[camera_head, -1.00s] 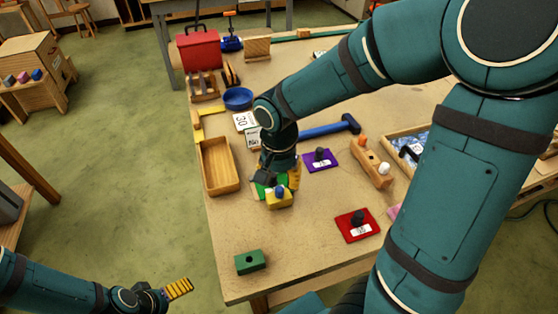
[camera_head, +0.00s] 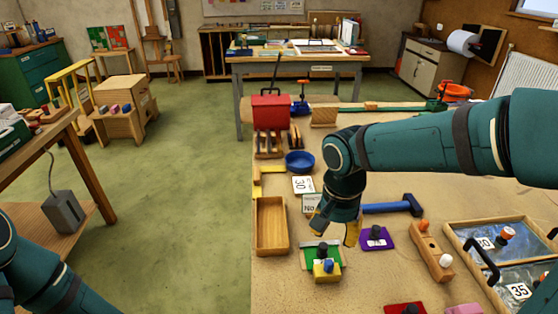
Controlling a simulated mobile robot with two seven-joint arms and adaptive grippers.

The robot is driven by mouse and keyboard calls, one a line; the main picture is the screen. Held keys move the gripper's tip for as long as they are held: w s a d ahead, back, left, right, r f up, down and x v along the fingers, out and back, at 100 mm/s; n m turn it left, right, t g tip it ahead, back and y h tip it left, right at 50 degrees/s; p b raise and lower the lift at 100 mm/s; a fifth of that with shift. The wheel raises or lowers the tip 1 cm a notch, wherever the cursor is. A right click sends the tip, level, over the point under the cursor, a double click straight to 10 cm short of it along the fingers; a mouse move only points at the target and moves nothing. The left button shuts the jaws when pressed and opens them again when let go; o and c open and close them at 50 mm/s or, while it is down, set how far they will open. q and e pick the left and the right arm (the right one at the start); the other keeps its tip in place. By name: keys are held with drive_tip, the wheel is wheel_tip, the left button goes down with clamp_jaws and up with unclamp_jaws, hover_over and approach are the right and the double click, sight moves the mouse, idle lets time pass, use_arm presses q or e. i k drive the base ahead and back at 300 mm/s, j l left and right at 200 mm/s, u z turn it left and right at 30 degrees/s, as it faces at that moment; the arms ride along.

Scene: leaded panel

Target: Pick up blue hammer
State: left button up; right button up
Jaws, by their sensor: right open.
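The blue hammer (camera_head: 390,207) lies on the workbench in the head view, its dark blue head at the right end and its handle running left. The handle's left end is hidden behind my right gripper and wrist. My right gripper (camera_head: 335,232) is open, pointing down, just left of the hammer and above the green block with a dark knob (camera_head: 333,257). No object shows between its fingers. Of my left arm only links show at the lower left; its gripper is out of the picture.
A purple plate with a dark knob (camera_head: 376,238) lies just below the hammer. A wooden plane (camera_head: 430,250) and a glass-filled tray (camera_head: 463,228) stand to the right. A wooden box (camera_head: 258,226), blue bowl (camera_head: 300,162) and red toolbox (camera_head: 270,112) line the left side.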

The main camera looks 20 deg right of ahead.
sight(409, 202)
drive_tip(key=k, duration=1)
